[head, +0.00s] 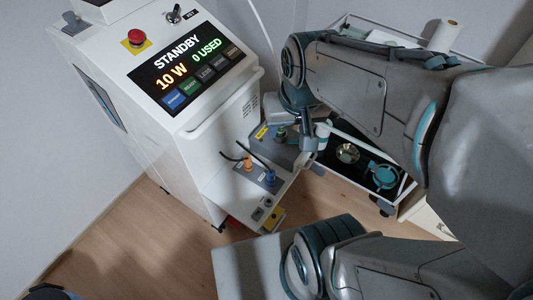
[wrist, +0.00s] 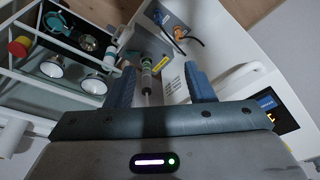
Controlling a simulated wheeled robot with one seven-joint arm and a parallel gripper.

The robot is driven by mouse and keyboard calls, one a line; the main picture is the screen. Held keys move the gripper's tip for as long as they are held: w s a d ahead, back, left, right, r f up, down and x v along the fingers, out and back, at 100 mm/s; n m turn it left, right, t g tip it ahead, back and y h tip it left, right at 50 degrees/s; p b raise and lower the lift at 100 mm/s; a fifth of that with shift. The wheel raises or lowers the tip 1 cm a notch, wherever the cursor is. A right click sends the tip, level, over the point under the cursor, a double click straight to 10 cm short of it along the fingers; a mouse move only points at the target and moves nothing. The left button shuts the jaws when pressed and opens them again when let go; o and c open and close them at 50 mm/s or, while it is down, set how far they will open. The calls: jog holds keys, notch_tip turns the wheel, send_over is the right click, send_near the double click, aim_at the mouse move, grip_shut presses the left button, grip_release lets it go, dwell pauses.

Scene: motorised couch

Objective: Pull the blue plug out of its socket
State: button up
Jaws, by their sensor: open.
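The blue plug (head: 271,177) stands in a grey socket panel (head: 262,184) on the low shelf of the white machine, with a dark cable at its top. It also shows at the top of the wrist view (wrist: 158,15), beyond my fingertips. An orange plug (head: 248,164) sits beside it, with its own dark cable; it shows in the wrist view too (wrist: 180,32). My gripper (wrist: 160,70) is open with nothing held. In the head view my gripper (head: 308,132) is above and right of the blue plug, apart from it, and partly hidden by my arm.
The white machine has a STANDBY screen (head: 187,68) and a red button (head: 137,37). A black-lined tray (wrist: 70,60) with round items is beside the shelf.

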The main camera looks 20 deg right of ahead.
jog(key=w+f+m+g+b, duration=0.15)
jog(key=w+f+b, duration=0.25)
jog(key=f, duration=0.4)
jog(key=w+f+m+b, duration=0.3)
jog(key=w+f+b, duration=0.1)
jog(key=f, duration=0.4)
jog(key=m+g+b, duration=0.2)
jog(key=m+b, duration=0.2)
jog(key=b, duration=0.1)
send_over(271, 172)
jog(key=shift+t, duration=0.25)
notch_tip(271, 172, down, 16)
jog(key=shift+f, duration=0.1)
jog(key=shift+s, duration=0.1)
notch_tip(271, 172, down, 9)
jog(key=b, duration=0.7)
jog(key=shift+b, duration=0.35)
grip_shut()
jog(key=shift+r+p, duration=0.2)
jog(key=shift+p, duration=0.1)
